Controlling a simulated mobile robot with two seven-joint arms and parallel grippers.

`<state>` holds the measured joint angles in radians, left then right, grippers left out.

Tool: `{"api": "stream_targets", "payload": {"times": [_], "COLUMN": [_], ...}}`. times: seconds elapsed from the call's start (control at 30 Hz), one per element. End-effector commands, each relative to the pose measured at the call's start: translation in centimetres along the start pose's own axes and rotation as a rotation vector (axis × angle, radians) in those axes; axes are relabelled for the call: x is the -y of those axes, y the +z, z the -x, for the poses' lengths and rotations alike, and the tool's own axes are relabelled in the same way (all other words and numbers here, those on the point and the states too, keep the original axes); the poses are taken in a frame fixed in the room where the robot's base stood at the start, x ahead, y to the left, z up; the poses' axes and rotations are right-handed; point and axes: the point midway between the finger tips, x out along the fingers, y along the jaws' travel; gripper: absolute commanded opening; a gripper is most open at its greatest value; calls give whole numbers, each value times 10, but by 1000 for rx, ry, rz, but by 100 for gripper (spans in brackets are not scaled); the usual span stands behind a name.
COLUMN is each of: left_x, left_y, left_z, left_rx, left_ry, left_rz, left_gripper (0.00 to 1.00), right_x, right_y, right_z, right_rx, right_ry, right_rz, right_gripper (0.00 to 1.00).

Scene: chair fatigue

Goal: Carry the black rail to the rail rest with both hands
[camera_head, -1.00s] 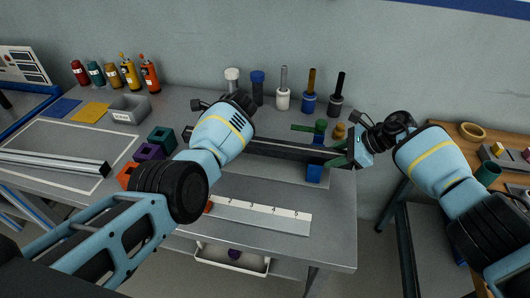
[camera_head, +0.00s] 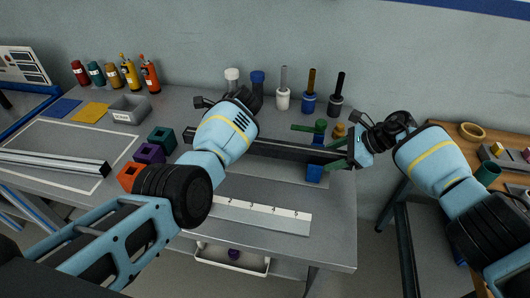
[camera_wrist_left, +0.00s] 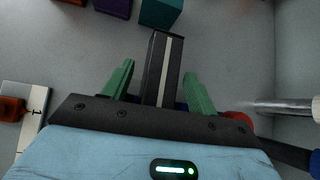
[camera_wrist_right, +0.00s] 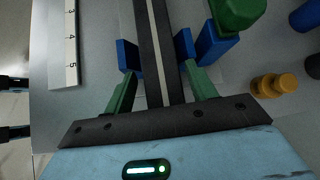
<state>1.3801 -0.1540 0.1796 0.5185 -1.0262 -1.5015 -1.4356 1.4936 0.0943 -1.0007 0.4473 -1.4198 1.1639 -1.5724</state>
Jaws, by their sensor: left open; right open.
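The black rail (camera_head: 285,151) lies left to right across the bench, over blue blocks near its right end. My left gripper (camera_wrist_left: 160,72) is open, its green fingers on either side of the rail's left part (camera_wrist_left: 158,62). In the head view my left wrist hides those fingers. My right gripper (camera_wrist_right: 161,72) is open around the rail's right part (camera_wrist_right: 146,40), with blue blocks (camera_wrist_right: 128,56) close beyond its fingertips. In the head view the right gripper (camera_head: 342,152) is at the rail's right end. I cannot tell which part is the rail rest.
A white ruler (camera_head: 262,215) lies in front of the rail. Orange, purple and teal blocks (camera_head: 161,138) stand left of it. A green knob (camera_head: 320,126) and several upright tools (camera_head: 283,97) stand behind. A silver rail (camera_head: 55,162) lies at the far left.

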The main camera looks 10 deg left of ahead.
Motion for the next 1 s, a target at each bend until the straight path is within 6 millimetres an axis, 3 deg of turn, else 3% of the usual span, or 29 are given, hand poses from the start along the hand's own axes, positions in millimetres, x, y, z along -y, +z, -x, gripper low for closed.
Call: {"api": "stream_targets", "payload": {"times": [0.43, 1.0], "left_x": [0, 0], "left_y": [-1, -1], "left_z": [57, 64], "left_rx": [-1, -1], "left_ry": [0, 0], "left_rz": [-1, -1], "left_gripper": [58, 58], "right_x": [-2, 0], "right_y": [-2, 7], "right_z": [-3, 6], "right_rx": [-3, -1], "right_ry": [6, 5], "right_rz": [-1, 2], "right_gripper": [58, 58]}}
